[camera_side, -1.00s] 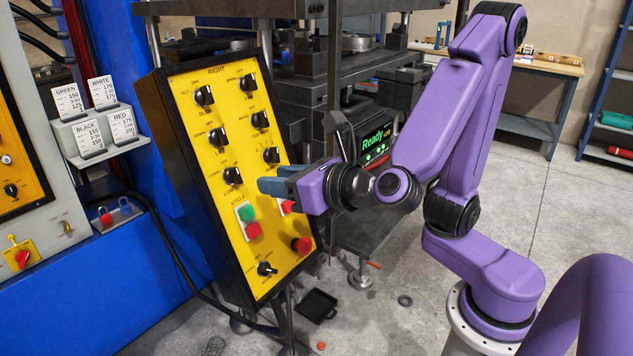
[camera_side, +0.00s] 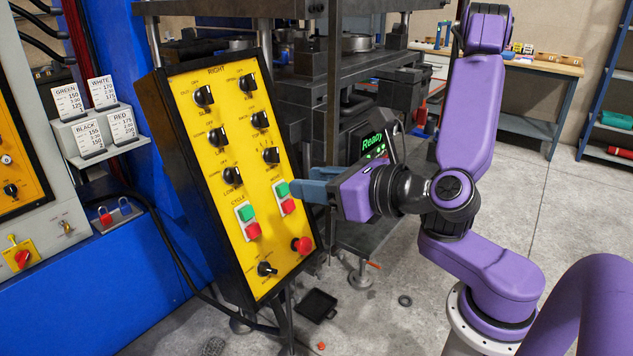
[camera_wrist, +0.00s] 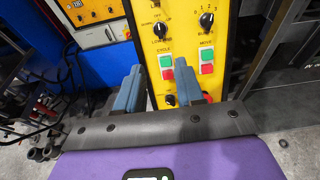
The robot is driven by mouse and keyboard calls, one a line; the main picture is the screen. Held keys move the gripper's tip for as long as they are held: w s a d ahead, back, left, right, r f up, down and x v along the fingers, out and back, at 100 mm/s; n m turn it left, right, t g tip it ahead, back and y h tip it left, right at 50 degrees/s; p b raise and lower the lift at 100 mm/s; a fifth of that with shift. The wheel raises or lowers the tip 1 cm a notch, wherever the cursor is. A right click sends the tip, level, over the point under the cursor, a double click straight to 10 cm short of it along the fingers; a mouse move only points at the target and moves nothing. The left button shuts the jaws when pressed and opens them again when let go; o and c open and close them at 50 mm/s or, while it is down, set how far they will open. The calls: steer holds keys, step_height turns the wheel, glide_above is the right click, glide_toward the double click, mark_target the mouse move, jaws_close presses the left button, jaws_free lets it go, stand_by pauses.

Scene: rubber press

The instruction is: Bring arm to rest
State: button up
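My purple arm stands at the right of the side view, its upper link nearly upright. My gripper (camera_side: 312,188) points left toward the yellow control panel (camera_side: 206,178), close to the panel's right edge. In the wrist view my gripper (camera_wrist: 162,78) shows two blue fingers well apart, with nothing between them. The panel's green and red cycle buttons (camera_wrist: 167,67) show just beyond the fingers. The move buttons (camera_wrist: 207,61) are to their right. I cannot tell for sure whether a fingertip touches the panel.
The black press (camera_side: 365,50) stands behind the panel. A display (camera_side: 373,144) reading "Ready" is partly hidden behind my gripper. A red knob (camera_side: 302,245) sticks out low on the panel. A card rack (camera_side: 100,135) is at left.

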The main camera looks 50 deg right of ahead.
steer(key=shift+d, duration=0.1)
steer(key=s+d+f+m+g+h, duration=0.4)
steer(key=d+f+m+g, duration=0.4)
steer(key=d+f+m, duration=0.15)
steer(key=s+a+f+m+g+y, duration=0.1)
steer(key=s+f+m+g+y, duration=0.2)
steer(key=m, duration=1.1)
steer(key=shift+s+a+g+y, duration=0.4)
steer(key=shift+s+g+y, duration=0.3)
steer(key=shift+s+g, duration=1.55)
steer(key=shift+s+t, duration=0.3)
steer(key=shift+t, duration=0.05)
